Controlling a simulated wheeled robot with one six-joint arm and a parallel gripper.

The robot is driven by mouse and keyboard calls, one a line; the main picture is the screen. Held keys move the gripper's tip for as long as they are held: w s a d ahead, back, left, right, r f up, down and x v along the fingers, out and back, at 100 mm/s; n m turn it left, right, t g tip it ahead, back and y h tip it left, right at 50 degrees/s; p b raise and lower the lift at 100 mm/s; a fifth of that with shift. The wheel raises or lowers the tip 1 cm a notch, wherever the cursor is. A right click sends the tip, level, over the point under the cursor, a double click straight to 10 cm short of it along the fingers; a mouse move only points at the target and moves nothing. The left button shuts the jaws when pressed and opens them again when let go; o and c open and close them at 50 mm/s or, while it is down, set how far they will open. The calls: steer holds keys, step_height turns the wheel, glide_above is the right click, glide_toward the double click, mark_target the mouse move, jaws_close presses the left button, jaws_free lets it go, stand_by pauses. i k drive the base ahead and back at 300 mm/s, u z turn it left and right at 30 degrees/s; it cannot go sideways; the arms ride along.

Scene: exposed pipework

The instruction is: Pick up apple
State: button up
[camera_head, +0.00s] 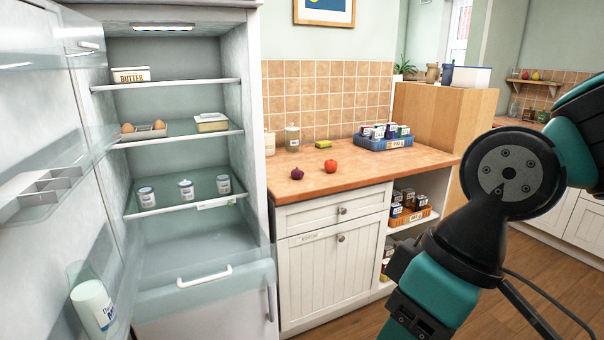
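A round red-orange thing (330,166) sits on the wooden worktop (350,180) right of the open fridge. It could be the apple or a tomato; I cannot tell which. On a wall shelf (536,83) at the far right stand small round things, one of them red (535,75); they are too small to identify surely. My arm fills the right side of the picture, well to the right of the red-orange thing. My gripper is not visible.
A purple onion (297,173) sits left of the red-orange thing. A blue crate (384,141) of small packs and a yellow sponge (324,144) stand behind. The fridge door (40,130) stands open at left. Wooden floor (520,290) shows at lower right.

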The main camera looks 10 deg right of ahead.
mark_target(331, 165)
steer(key=z, duration=0.45)
steer(key=i, duration=1.25)
steer(key=u, duration=0.25)
steer(key=i, duration=1.15)
steer(key=u, duration=0.65)
